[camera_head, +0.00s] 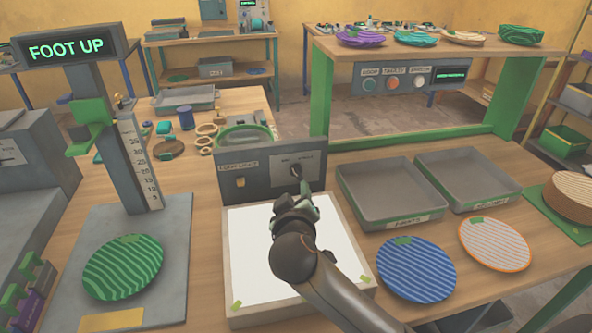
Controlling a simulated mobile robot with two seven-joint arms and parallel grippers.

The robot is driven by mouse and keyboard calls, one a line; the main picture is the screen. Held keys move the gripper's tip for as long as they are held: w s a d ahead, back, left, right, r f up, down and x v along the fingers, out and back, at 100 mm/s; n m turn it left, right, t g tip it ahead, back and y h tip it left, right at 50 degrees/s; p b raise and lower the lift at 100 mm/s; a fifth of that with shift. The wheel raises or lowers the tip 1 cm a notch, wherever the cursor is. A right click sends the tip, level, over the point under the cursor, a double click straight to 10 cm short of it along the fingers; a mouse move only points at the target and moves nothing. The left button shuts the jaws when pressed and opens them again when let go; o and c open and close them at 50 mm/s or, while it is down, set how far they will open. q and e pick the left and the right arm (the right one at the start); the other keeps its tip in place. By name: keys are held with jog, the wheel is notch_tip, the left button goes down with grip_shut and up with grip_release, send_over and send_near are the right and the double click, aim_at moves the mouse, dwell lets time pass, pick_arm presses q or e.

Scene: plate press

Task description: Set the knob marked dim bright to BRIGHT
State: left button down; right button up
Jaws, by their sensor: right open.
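The small dark knob (296,170) sits on a light plate on the front of a grey control box (233,193) behind the white light panel. The lettering around the knob is too small to read, and its pointer direction cannot be told. My right gripper (303,186) is just below and in front of the knob, its open fingers pointing at the box. Whether the fingers touch the knob or stand around it cannot be told. My left gripper is not in view.
The white light panel (252,250) lies under my right arm. Two grey trays (378,209) (458,172) stand to the right, with a blue striped plate (415,270) and an orange-rimmed plate (495,243) before them. A green striped plate (123,267) lies on the gauge stand at left.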

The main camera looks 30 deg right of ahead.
aim_at(296, 175)
jog(key=x, duration=1.1)
jog(key=shift+w+d+f, duration=0.15)
jog(key=shift+w, duration=0.05)
grip_shut()
